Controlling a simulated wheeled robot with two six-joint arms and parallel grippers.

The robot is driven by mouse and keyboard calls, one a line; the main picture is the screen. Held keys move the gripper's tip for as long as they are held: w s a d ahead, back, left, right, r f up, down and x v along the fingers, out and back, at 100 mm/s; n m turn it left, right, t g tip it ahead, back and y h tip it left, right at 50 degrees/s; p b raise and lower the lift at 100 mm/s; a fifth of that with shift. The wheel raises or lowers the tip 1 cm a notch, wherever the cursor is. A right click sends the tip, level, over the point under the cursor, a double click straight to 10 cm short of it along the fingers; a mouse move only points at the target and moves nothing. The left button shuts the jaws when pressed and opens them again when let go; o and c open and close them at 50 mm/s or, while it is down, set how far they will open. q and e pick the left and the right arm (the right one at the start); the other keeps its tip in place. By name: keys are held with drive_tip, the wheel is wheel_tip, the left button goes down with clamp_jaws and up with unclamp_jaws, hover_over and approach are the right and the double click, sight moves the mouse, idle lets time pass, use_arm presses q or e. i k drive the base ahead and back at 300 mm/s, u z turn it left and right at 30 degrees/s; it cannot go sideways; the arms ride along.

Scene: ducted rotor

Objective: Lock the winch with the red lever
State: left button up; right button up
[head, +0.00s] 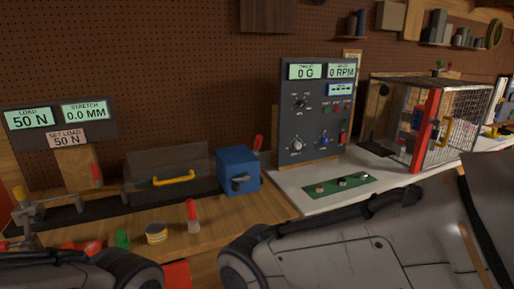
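A blue box (238,170), which looks like the winch, stands on the wooden bench left of centre, with a dark crank or knob on its front face. A lever with a red grip (258,143) stands up at the box's back right corner, roughly upright; its base is hidden behind the box. Grey arm links of mine cross the bottom left and the bottom right. Neither of my grippers shows in the head view.
A dark guard with a yellow handle (174,179) stands left of the box. Displays (59,121) read load 50 N and stretch 0.0 MM. A red-topped tool (192,215) and a yellow tin (155,233) stand in front. A control panel (318,110) and wire cage (440,120) are right.

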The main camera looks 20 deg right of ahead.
sight(258, 143)
drive_tip(key=z, duration=0.7)
drive_tip(key=i, duration=1.05)
drive_tip(key=u, duration=0.35)
